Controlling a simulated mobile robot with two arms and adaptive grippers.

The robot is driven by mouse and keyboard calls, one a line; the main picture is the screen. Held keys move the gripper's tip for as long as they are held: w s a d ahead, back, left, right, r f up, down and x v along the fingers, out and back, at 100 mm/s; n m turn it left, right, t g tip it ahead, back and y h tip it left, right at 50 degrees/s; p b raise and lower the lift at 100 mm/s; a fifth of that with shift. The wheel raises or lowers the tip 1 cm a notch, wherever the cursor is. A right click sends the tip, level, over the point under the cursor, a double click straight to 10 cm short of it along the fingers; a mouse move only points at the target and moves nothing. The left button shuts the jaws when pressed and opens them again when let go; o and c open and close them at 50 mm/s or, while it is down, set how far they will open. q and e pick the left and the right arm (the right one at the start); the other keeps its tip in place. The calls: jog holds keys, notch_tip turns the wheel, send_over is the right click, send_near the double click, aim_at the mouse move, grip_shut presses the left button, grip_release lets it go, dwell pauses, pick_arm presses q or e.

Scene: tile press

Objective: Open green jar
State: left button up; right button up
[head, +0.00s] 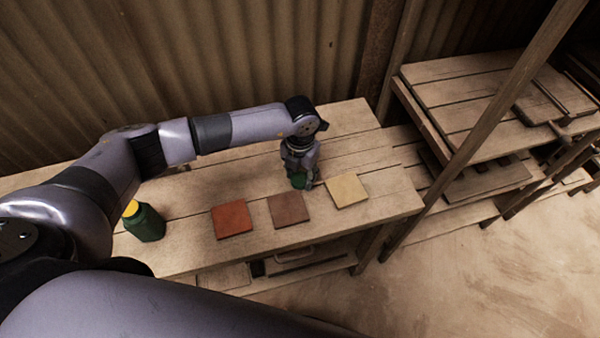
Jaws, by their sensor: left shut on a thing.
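A dark green jar (145,225) with a yellow lid stands upright near the front left of the wooden table. My left gripper (301,180) points down over the table, behind the brown and yellow tiles. It is shut on a small green object (297,182) at table height. The fingers hide most of that object, so I cannot tell if it is a jar or a lid. My right gripper is not in view.
A red tile (232,220), a brown tile (289,209) and a pale yellow tile (347,190) lie in a row on the wooden table (190,250). Wooden shelving (470,95) stands to the right behind a slanted post. A corrugated wall closes the back.

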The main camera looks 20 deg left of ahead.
pick_arm(q)
jog(key=shift+f, duration=0.2)
jog(key=o, duration=1.3)
jog(key=shift+r, duration=0.15)
